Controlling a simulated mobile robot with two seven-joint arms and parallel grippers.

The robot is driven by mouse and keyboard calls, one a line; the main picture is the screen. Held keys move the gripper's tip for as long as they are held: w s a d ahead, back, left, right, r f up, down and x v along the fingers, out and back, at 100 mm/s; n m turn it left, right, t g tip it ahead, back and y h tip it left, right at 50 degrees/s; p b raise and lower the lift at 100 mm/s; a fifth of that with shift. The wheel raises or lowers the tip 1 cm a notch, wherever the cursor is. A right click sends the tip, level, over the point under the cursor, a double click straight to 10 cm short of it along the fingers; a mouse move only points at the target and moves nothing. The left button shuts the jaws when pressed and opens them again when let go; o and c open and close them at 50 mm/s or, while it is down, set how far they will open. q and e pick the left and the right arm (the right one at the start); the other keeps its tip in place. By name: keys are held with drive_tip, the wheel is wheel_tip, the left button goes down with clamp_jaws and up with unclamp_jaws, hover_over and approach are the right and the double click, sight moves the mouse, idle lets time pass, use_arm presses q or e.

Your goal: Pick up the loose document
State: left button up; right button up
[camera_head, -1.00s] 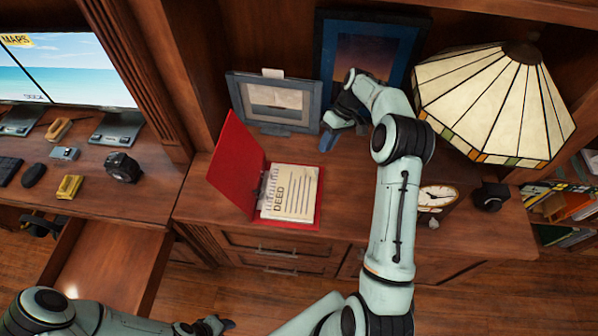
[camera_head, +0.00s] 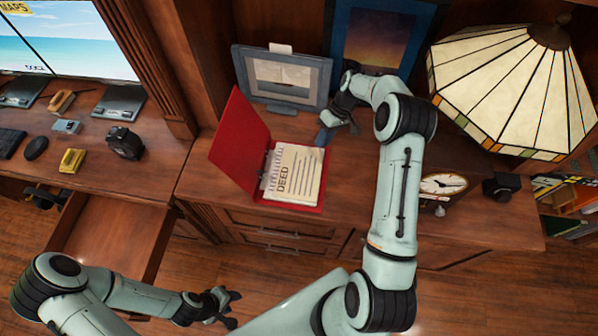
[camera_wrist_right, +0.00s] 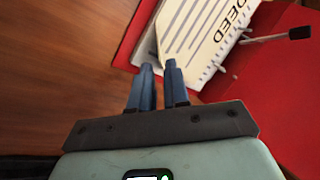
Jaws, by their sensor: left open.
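The document (camera_head: 297,174), a cream page marked DEED, lies in an open red binder (camera_head: 240,140) on the wooden desk. In the right wrist view the page (camera_wrist_right: 197,35) shows at the top, with its near corner close to the blue fingertips. My right gripper (camera_head: 324,136) points down just beyond the binder's upper right edge. In the wrist view its two fingers (camera_wrist_right: 159,70) stand slightly apart with a narrow gap. I see no page between them; contact with the corner is unclear. My left gripper (camera_head: 231,306) is open and empty, low in front of the desk.
A grey picture frame (camera_head: 282,80) stands behind the binder, and a blue-framed picture (camera_head: 378,38) stands near my right wrist. A stained-glass lamp (camera_head: 515,90) and a clock (camera_head: 443,186) are right of my arm. An open drawer (camera_head: 115,235) juts out at left.

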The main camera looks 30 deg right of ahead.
drive_tip(key=shift+x, duration=1.95)
drive_tip(key=shift+s, duration=0.1)
clamp_jaws()
drive_tip(key=shift+r, duration=0.1)
